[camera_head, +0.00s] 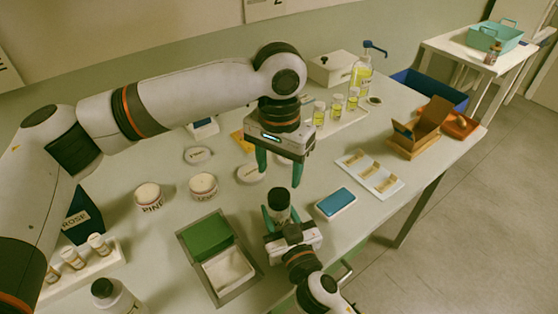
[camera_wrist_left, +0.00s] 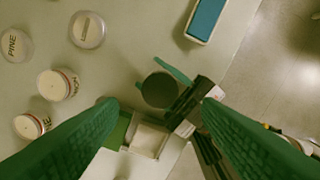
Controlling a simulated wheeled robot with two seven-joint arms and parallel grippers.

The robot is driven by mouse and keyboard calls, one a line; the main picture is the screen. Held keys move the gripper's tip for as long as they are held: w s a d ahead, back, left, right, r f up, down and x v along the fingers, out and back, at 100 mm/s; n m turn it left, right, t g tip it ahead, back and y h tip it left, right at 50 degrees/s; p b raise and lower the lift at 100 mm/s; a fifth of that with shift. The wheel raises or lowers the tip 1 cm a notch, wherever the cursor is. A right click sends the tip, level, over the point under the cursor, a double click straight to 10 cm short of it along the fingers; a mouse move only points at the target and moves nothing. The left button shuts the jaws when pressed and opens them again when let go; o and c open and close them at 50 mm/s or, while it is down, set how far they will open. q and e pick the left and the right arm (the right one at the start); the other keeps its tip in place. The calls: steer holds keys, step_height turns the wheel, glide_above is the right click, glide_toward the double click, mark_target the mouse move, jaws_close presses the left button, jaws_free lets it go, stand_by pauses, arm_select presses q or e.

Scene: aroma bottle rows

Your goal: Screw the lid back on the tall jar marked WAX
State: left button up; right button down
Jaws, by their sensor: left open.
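A dark, upright cylindrical jar (camera_head: 279,204) stands near the front edge of the table, between the fingers of my right gripper (camera_head: 280,216). Its round dark top (camera_wrist_left: 160,90) shows in the left wrist view. I can read no marking on it, and its lower part is hidden. My right gripper seems shut on it. My left gripper (camera_head: 279,168) is open and empty, pointing down above and behind the jar. A flat round lid (camera_head: 250,173) lies on the table behind-left of the jar. Another lid (camera_head: 198,155), marked PINE in the left wrist view (camera_wrist_left: 15,45), lies farther back.
Two open white jars, one marked PINE (camera_head: 149,197) and one beside it (camera_head: 203,186), stand to the left. A tray with a green block (camera_head: 252,285) is front left. A blue-topped box (camera_head: 335,204) and a white tray (camera_head: 394,187) lie right. Small yellow bottles (camera_head: 336,108) stand behind.

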mark_target(279, 195)
arm_select(q)
step_height(279, 195, down, 7)
steer(key=shift+r, duration=0.1)
stand_by(0.4)
steer(key=c, duration=1)
steer(key=m, duration=0.6)
steer(key=shift+m, duration=0.4)
steer(key=m, duration=0.5)
steer(key=o, duration=1.2)
steer(key=shift+c, duration=0.2)
step_height(279, 195, up, 12)
